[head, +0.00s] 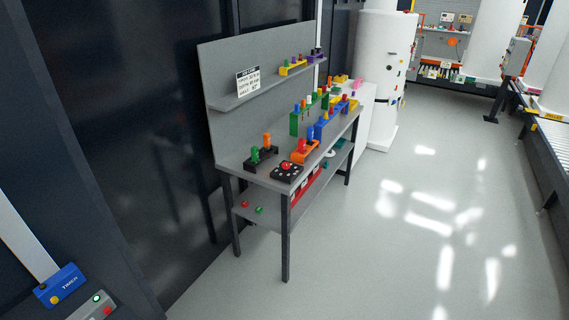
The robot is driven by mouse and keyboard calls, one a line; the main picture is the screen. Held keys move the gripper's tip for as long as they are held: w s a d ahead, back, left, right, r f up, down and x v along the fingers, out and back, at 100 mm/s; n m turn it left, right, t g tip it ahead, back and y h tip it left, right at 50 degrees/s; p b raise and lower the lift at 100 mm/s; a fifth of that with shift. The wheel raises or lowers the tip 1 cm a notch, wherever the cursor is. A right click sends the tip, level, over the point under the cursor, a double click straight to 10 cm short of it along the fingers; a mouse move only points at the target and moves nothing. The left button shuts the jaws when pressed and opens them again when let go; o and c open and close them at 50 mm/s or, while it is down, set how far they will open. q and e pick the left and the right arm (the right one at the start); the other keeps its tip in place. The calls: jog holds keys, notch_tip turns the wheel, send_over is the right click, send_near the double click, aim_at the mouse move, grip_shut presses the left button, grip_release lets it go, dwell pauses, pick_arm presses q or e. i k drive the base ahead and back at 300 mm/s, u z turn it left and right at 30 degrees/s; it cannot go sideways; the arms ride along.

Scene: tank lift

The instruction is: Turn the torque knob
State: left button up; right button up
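No knob can be read for certain as the torque knob. At the lower left, a blue box (65,284) carries a white label too small to read surely, with a small round yellow part (55,299) on its face. On the workbench's near end sits a black block with a red knob-like top (287,166); its markings are too small to read. Neither of my grippers shows in the head view.
A grey workbench (233,168) with a backboard and shelf holds several coloured pegs and blocks. A grey button box (95,308) is below the blue box. A white tank (385,60) stands behind the bench. A conveyor (552,150) is at right; the floor between is clear.

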aim_at(286, 165)
jog(key=z, duration=0.2)
jog(key=k, duration=0.3)
jog(key=z, duration=0.95)
jog(key=i, duration=2)
jog(key=u, duration=1.15)
jog(key=i, duration=1)
jog(key=u, duration=1)
